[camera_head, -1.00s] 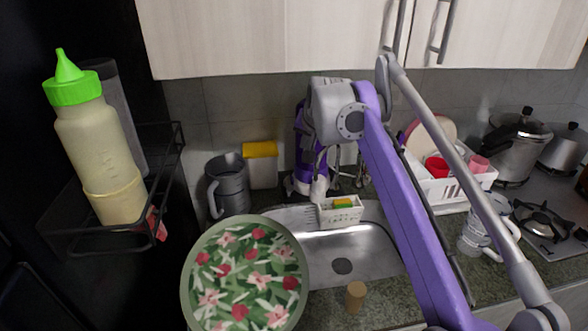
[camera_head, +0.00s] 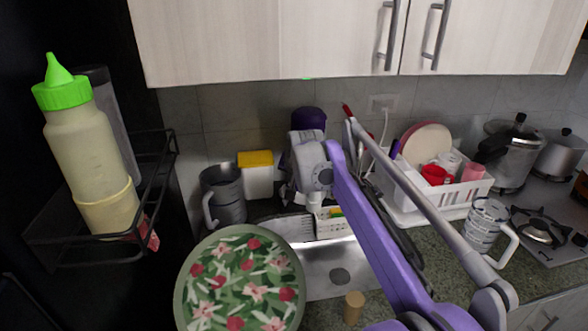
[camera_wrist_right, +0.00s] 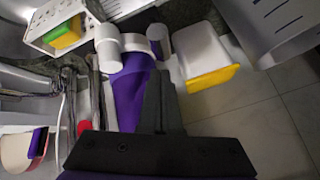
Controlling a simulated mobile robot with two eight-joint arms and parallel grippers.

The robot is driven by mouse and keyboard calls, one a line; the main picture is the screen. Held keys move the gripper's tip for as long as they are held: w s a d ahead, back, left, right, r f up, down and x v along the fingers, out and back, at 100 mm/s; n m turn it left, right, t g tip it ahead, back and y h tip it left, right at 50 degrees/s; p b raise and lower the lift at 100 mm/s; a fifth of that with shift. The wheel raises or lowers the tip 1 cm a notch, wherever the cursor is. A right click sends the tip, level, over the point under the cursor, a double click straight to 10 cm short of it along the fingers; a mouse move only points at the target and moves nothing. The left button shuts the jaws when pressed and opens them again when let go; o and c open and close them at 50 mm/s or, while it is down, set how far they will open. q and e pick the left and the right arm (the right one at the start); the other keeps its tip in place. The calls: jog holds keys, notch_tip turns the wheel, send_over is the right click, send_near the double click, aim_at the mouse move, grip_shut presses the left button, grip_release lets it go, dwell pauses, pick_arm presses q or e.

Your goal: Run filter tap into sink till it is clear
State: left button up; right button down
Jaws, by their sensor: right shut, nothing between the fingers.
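The steel sink (camera_head: 325,275) lies in the counter in the middle of the head view, and no water shows in it. A purple-topped appliance (camera_head: 308,118), apparently the filter, stands at the back wall behind my right wrist. Its purple body (camera_wrist_right: 131,92) with white cylinders shows in the right wrist view. My right gripper (camera_wrist_right: 160,80) is shut and empty, its dark fingers in front of or beside the purple body; I cannot tell if they touch. In the head view my wrist hides the fingers and the appliance's lower part. My left gripper is not in view.
A white sponge caddy (camera_head: 328,226) sits at the sink's back edge. A grey pitcher (camera_head: 226,198) and a yellow-lidded container (camera_head: 257,178) stand left of the filter. A floral plate (camera_head: 240,285) fills the front left. A dish rack (camera_head: 440,190) and patterned mug (camera_head: 484,222) are at right.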

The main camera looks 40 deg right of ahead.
jog(key=shift+f, duration=0.1)
jog(key=shift+a, duration=0.1)
jog(key=shift+s+a+f+b, duration=0.1)
jog(key=shift+s+f+b, duration=0.05)
jog(key=shift+f+b, duration=0.15)
jog(key=f+t+b, duration=0.1)
jog(key=s+a+f+t+h+b, duration=0.1)
jog(key=s+f+t+h+b, duration=0.1)
jog(key=shift+s+a+f, duration=0.15)
jog(key=shift+s+a, duration=0.05)
jog(key=shift+a, duration=0.1)
dwell(3.3)
dwell(2.1)
